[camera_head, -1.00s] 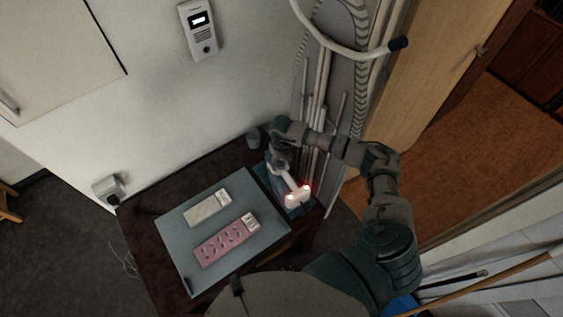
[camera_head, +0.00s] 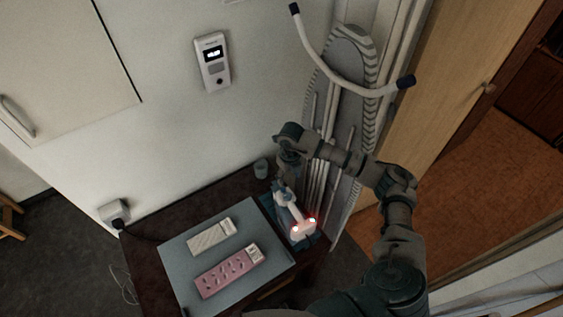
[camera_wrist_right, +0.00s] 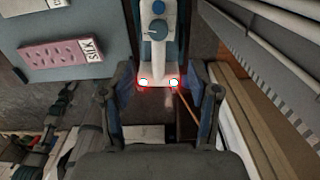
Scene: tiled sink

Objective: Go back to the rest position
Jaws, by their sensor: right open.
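My right gripper (camera_head: 286,186) hangs from my bent arm over the back right of the dark table, just above a white and blue device with two glowing red-white lights (camera_head: 302,228). In the right wrist view my right gripper (camera_wrist_right: 160,78) has its two fingers spread wide. The white device (camera_wrist_right: 156,50) shows between and beyond the fingers, with a blue knob on it. Contact between fingers and device cannot be told. My left gripper is not in view.
The dark table (camera_head: 145,262) bears a grey-blue mat (camera_head: 188,282) with a pale pack (camera_head: 212,237) and a pink pack (camera_head: 228,274). A small grey cup (camera_head: 261,168) stands at the back. An ironing board (camera_head: 348,65) leans on the wall beside my arm.

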